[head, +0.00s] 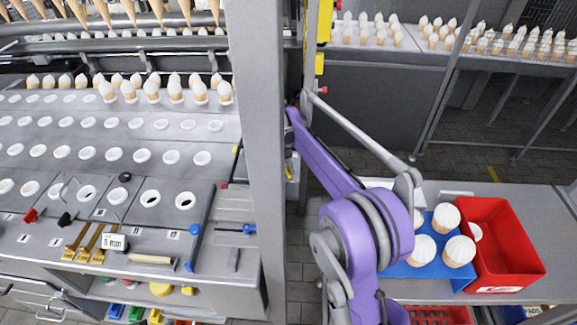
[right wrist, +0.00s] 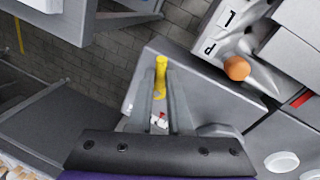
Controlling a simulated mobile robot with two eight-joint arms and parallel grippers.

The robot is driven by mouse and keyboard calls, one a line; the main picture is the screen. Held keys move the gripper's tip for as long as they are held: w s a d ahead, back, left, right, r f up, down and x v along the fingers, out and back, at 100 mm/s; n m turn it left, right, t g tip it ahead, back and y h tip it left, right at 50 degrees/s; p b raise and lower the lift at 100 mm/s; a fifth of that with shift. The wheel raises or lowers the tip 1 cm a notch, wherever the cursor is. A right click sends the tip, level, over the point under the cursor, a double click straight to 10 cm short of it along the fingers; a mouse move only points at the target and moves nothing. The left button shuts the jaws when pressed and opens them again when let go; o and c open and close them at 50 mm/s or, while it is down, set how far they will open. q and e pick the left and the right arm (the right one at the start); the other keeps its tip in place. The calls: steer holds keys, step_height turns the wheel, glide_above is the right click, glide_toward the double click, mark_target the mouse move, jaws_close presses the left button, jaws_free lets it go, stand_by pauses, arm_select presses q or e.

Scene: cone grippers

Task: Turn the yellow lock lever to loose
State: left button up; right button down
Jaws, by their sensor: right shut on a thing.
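The yellow lock lever (right wrist: 161,64) stands out from a grey panel in the right wrist view. My right gripper (right wrist: 167,80) is shut on it, with its two grey fingers on either side of the lever. The lower part of the lever shows between the fingers. In the head view my purple right arm reaches up beside the grey post, and the gripper and lever are mostly hidden there. No loose or locked mark for the lever can be read. My left gripper is not in view.
An orange knob (right wrist: 236,68) on a plate with letters is right of the lever. A grey post (head: 258,150) stands close to my right arm. A red bin (head: 500,245) and a blue tray (head: 400,271) with filled cones are at right.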

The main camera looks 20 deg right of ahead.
steer(key=shift+w+a+m, duration=0.1)
steer(key=shift+a+m, duration=0.1)
steer(key=shift+m, duration=0.6)
steer(key=c, duration=0.8)
jaws_free()
steer(key=shift+c, duration=0.2)
steer(key=shift+r, duration=0.1)
step_height(320, 180, up, 7)
steer(key=a, duration=0.1)
steer(key=shift+w+a+p, duration=0.2)
steer(key=shift+p, duration=0.15)
